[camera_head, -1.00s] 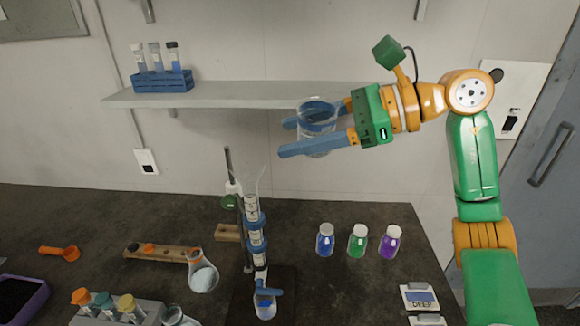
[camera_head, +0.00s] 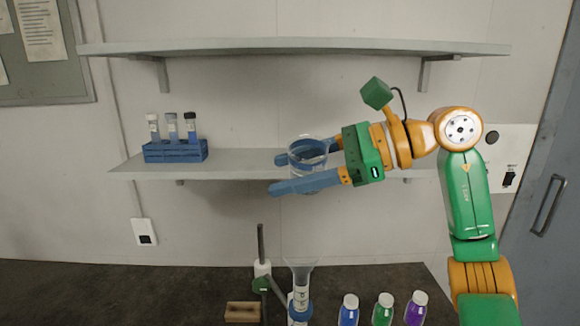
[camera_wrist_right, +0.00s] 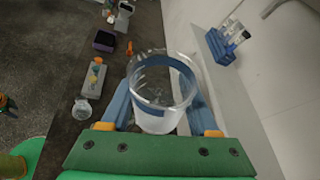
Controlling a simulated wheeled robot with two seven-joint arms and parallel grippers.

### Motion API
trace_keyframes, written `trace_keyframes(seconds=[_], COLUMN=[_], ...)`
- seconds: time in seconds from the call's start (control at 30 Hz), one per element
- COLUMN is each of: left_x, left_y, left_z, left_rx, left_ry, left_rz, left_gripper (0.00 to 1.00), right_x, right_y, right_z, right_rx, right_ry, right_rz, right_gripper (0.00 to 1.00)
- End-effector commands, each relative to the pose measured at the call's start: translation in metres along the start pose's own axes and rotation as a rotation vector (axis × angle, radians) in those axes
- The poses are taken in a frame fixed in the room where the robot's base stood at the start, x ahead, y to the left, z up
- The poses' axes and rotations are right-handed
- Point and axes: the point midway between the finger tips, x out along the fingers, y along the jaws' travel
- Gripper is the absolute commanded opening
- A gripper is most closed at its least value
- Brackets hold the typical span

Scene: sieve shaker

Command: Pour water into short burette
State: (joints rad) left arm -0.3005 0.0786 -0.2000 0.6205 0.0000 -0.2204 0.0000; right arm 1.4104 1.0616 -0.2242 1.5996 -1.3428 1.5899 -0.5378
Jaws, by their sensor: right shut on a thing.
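My right gripper (camera_head: 305,171) is shut on a clear glass beaker (camera_head: 308,152), one blue finger on each side, and holds it upright in the air in front of the lower shelf. In the right wrist view the beaker (camera_wrist_right: 160,92) sits between the fingers, with clear liquid apparently low inside. The short burette (camera_head: 300,305), with a clear flared top (camera_head: 301,270), stands at the bottom of the head view beside a stand (camera_head: 261,245). The beaker is well above it and apart from it. The burette's lower part is cut off. My left gripper is not in view.
A blue rack (camera_head: 175,152) with three vials stands on the lower shelf (camera_head: 235,170), near the beaker. Blue, green and purple bottles (camera_head: 383,310) stand right of the burette on the dark bench (camera_head: 130,290). A wooden block (camera_head: 242,312) lies to its left.

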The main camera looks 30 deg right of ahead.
Motion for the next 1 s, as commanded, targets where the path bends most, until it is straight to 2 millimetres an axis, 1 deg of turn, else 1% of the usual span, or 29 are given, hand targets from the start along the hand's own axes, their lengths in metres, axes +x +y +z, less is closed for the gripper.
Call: trace_keyframes(seconds=[0.33, 1.0], left_x=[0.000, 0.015], left_y=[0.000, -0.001], left_z=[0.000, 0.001], left_rx=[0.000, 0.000], left_ry=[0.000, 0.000], left_rz=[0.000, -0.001], left_gripper=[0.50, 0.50], right_x=[0.004, 0.011], right_y=[0.003, 0.008], right_z=[-0.009, -0.027], right_rx=[-0.046, -0.130], right_ry=[0.004, 0.002], right_rz=[-0.016, -0.052], right_gripper=[0.03, 0.03])
